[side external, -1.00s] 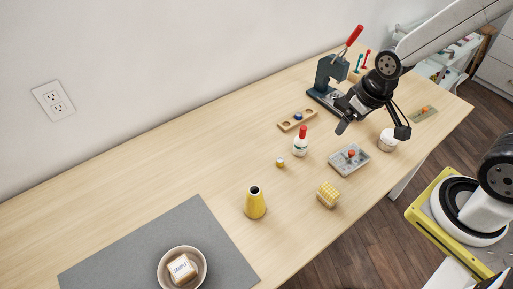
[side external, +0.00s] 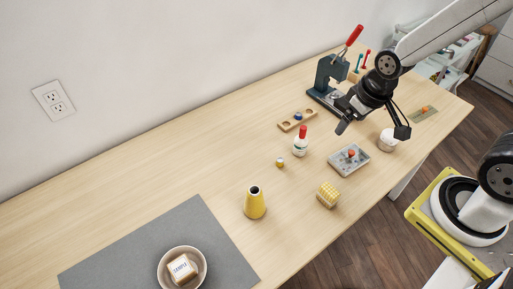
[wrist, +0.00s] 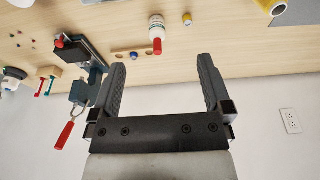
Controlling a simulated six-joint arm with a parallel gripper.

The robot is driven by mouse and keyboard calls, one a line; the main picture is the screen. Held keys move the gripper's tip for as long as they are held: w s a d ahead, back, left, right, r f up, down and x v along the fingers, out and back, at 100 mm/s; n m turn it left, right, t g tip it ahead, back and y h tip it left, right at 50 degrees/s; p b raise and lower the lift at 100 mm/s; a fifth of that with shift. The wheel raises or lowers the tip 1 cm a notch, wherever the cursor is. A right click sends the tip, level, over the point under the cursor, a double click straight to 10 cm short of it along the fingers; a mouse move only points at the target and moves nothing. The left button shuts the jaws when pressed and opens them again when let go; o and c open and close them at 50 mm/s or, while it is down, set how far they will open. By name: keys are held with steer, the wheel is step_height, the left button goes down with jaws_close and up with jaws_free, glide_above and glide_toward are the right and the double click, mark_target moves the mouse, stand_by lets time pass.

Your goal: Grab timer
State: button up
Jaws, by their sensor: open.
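No object is clearly recognisable as a timer. A round white item (side external: 388,140) with a pale top stands near the right front edge of the table, and its details are too small to tell. A yellow-and-white checked block (side external: 327,195) and a grey box with an orange-red knob (side external: 361,160) lie to its left. My gripper (side external: 373,129) hangs above the right part of the table, with its jaws apart and nothing between them. In the wrist view my gripper (wrist: 162,64) also shows two spread, empty fingers.
A dark press (side external: 325,77) with a red handle stands behind my gripper. A red-capped white bottle (side external: 300,148), a wooden holder (side external: 297,120), a small yellow item (side external: 280,162) and a yellow vase (side external: 255,207) stand further left. A bowl (side external: 164,279) sits on a grey mat (side external: 110,268). The left back is clear.

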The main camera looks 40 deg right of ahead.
steer(key=n+g+h, duration=0.7)
steer(key=n+h, duration=0.5)
steer(key=n, duration=0.2)
glide_toward(383, 138)
steer(key=x, duration=0.4)
steer(key=shift+s+d, duration=0.1)
steer(key=shift+s, duration=0.4)
steer(key=shift+w+d+f+n+t+h, duration=0.15)
steer(key=shift+d+f+n+t+h, duration=0.15)
steer(key=shift+d+f+n+h, duration=0.15)
steer(key=shift+x, duration=1.25)
steer(key=shift+f, duration=0.1)
steer(key=shift+x, duration=2.5)
